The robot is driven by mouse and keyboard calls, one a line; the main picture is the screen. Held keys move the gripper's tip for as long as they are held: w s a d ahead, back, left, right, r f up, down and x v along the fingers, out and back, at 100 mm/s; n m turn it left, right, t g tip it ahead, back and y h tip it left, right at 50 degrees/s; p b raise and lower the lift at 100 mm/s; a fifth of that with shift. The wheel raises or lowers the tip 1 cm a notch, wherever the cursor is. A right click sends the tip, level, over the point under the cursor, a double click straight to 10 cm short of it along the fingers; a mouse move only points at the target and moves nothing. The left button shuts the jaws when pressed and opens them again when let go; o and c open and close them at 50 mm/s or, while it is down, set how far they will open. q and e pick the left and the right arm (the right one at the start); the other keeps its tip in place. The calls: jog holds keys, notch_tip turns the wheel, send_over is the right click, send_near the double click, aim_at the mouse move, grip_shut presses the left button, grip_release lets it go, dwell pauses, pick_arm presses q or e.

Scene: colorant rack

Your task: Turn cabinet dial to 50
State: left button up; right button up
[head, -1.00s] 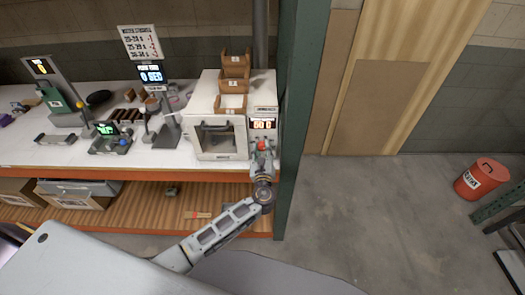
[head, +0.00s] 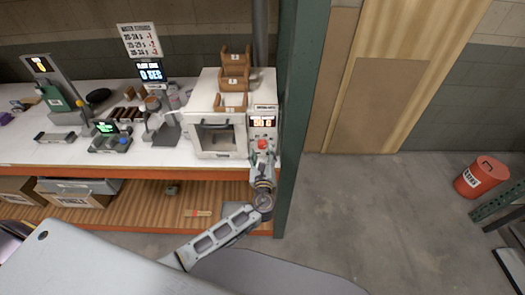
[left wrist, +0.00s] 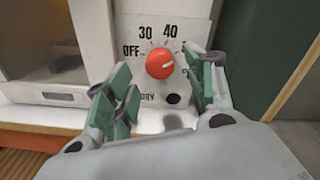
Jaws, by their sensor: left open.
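The white cabinet (head: 218,108) stands at the right end of the bench. My left gripper (left wrist: 163,88) is open and empty, with green-padded fingers spread either side of the dial, nearer the camera. It also shows below the dial in the head view (head: 262,158). My right gripper is not seen.
Wooden bins (head: 235,78) stand on top of the cabinet. A green post (head: 302,110) rises close to its right. Several instruments, including a small scale (head: 110,140), stand on the bench to the left. The floor right of the post is clear up to a red bucket (head: 482,178).

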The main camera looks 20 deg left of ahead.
pick_arm(q)
jog(key=v, duration=0.8)
jog(key=shift+s, duration=0.4)
